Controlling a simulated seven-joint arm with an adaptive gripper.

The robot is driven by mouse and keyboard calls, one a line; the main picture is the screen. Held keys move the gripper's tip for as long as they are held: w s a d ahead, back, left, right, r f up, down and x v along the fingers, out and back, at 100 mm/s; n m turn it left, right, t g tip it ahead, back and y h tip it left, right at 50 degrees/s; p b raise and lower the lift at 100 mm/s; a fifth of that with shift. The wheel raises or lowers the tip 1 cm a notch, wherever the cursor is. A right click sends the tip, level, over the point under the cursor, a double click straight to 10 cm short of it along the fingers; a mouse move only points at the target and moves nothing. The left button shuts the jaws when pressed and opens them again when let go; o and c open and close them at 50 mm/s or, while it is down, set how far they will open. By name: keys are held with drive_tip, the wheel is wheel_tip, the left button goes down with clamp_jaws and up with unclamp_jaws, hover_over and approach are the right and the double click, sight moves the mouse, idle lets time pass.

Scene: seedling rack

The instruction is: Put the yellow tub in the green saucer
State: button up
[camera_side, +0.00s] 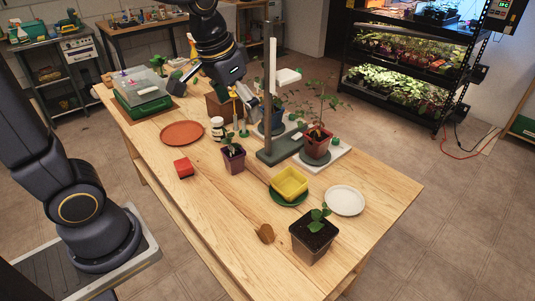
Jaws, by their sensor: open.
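The yellow tub (289,181) is a small open square tub on the right half of the wooden table. It rests over the green saucer (291,201), whose rim shows in front of it and at its sides; the tub's base is partly hidden, so I cannot tell how exactly it is seated. My gripper (213,92) is open and empty, high over the far part of the table, well back and to the left of the tub.
A white saucer (345,200) lies right of the tub, and a dark pot with a seedling (314,238) stands in front. A grey stand with a tall post (271,105) rises behind. A terracotta saucer (182,133) and a red block (183,168) lie left.

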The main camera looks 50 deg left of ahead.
drive_tip(key=s+t, duration=0.2)
drive_tip(key=s, duration=1)
drive_tip(key=shift+a+r, duration=0.2)
drive_tip(key=shift+r, duration=0.2)
